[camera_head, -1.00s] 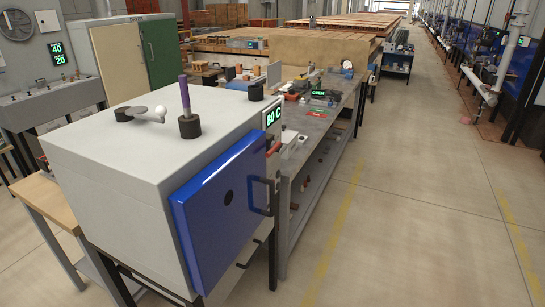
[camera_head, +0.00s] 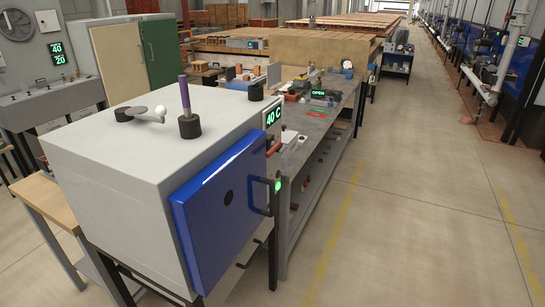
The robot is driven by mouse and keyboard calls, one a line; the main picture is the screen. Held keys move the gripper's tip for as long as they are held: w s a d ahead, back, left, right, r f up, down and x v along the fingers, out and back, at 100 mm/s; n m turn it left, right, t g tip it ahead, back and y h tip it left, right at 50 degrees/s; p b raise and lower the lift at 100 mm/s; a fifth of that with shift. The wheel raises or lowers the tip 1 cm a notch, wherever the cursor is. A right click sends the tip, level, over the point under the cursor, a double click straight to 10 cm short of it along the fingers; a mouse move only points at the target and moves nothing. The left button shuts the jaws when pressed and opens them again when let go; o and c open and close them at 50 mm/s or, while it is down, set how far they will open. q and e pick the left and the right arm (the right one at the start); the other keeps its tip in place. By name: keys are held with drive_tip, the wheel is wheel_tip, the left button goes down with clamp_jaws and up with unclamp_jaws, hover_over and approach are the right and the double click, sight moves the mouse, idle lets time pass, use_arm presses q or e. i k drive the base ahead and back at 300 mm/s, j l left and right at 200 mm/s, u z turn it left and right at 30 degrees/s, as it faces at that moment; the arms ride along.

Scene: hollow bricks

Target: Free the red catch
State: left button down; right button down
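A small red piece, which looks like the red catch (camera_head: 274,149), sits at the edge of the grey oven-like box (camera_head: 110,150), just below its display. The display (camera_head: 272,117) reads 40 C in green. The blue door (camera_head: 222,205) with a dark handle (camera_head: 263,197) is on the box's front right; it looks shut or nearly so. A small green light (camera_head: 278,185) glows beside the handle. The catch is too small to tell its position. Neither of my grippers is in view.
A long workbench (camera_head: 320,130) with tools and a green sign stretches behind. The floor (camera_head: 410,220) to the right is clear.

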sight(274, 145)
drive_tip(key=i+j+u, duration=0.1)
drive_tip(key=i+u, duration=0.7)
drive_tip(key=i, duration=0.1)
